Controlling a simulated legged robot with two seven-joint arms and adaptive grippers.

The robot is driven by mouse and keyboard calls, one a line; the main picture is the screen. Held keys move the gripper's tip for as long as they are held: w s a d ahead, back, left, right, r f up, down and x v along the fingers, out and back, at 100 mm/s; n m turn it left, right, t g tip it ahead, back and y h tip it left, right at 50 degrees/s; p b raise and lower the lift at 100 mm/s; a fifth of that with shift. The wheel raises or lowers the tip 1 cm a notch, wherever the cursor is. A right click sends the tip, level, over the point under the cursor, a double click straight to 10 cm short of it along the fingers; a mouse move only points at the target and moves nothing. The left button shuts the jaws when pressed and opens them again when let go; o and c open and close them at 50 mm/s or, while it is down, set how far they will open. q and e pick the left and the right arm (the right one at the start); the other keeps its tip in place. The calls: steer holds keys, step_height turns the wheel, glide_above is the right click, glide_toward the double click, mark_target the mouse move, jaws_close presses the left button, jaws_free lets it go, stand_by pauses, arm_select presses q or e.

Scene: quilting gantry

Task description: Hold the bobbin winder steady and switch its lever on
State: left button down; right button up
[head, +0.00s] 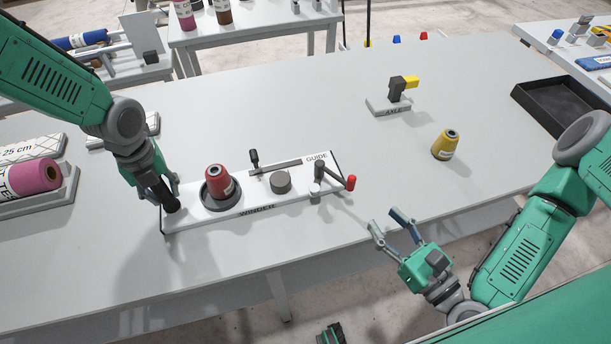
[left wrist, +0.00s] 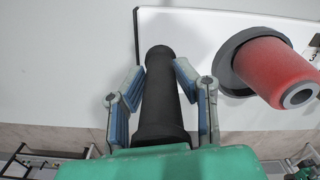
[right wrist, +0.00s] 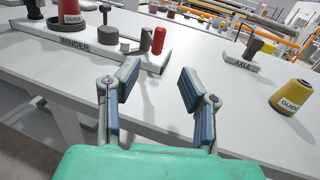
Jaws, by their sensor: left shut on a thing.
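The bobbin winder (head: 240,207) is a long white base labelled WINDER on the table. A red cone (head: 219,181) stands on a dark round holder at its left part. A lever with a red knob (head: 350,182) is at its right end; the red knob also shows in the right wrist view (right wrist: 158,41). My left gripper (head: 170,200) is shut on a black upright handle (left wrist: 163,95) at the winder's left end. My right gripper (head: 386,226) is open and empty, in front of the table's front edge, to the right of and nearer than the lever.
A yellow cone (head: 446,145) stands right of the winder, with a block labelled AXLE (head: 389,106) behind it. A black tray (head: 566,104) lies at the table's right. A pink roll (head: 33,177) rests at the far left. The table between the winder and yellow cone is clear.

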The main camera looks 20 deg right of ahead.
mark_target(352, 183)
steer(key=x, duration=1.1)
steer(key=shift+a, duration=0.1)
steer(key=shift+c, duration=0.5)
jaws_close()
